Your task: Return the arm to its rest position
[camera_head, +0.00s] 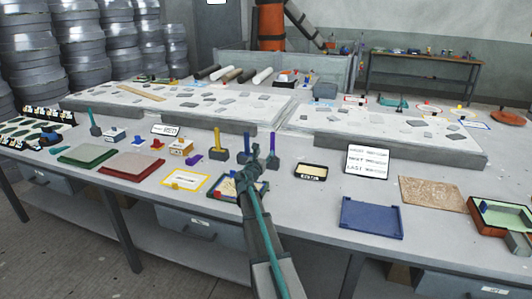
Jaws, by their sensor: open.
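My gripper (252,168) is at the upper end of my arm, which reaches up from the bottom centre over the front table. It is small in this view. Its fingers look apart, and I see nothing held between them. It appears above or in front of a yellow-and-blue-edged tray (222,190), part of which my arm hides. I cannot tell its exact height above the table.
The grey table (320,222) holds a blue tray (371,217), a brown board (432,194), a sign (367,161), a red tray (132,166), a green tray (87,155) and several upright tools. White slabs (180,102) with grey pieces lie behind. Bare table shows around the blue tray.

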